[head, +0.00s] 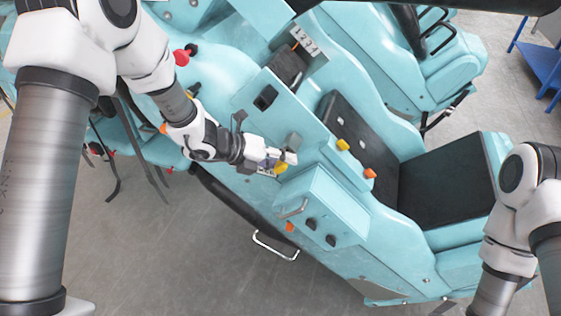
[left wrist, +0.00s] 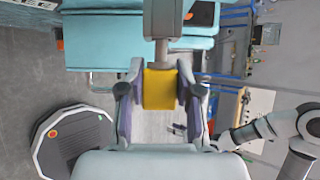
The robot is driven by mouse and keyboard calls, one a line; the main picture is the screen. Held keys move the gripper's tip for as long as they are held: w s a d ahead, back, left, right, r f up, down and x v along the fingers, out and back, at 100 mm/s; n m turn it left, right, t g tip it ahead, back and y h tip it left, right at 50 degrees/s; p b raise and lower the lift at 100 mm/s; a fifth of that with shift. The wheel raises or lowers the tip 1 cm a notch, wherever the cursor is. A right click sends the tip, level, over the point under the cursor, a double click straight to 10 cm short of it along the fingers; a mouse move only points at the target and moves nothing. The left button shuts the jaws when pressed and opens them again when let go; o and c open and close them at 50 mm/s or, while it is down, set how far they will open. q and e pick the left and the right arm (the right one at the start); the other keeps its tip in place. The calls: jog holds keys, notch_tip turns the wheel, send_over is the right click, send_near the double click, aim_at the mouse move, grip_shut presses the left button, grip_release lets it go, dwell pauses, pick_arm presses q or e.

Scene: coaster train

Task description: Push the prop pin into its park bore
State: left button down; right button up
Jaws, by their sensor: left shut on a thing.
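My left gripper (head: 282,163) is at the side of the turquoise coaster car (head: 335,215), near a small grey block (head: 293,142). It is shut on a yellow block, which I take to be the prop pin's grip (head: 281,168). In the left wrist view the yellow grip (left wrist: 159,89) sits between the two fingers (left wrist: 159,98). A narrow grey shaft (left wrist: 161,52) runs from it to a wider grey part (left wrist: 162,18). I cannot make out the park bore or how deep the pin sits. My right gripper is outside the head view; only its arm shows.
A box with a metal handle (head: 322,205) stands on the car close to my left gripper. Yellow (head: 343,144) and orange (head: 370,173) knobs stick up beyond it. A black seat (head: 447,182) lies to the right. Grey floor is clear at the lower left.

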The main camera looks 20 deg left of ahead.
pick_arm(q)
jog(key=shift+w, duration=0.7)
jog(key=c, duration=0.7)
grip_release()
jog(key=v, duration=1.2)
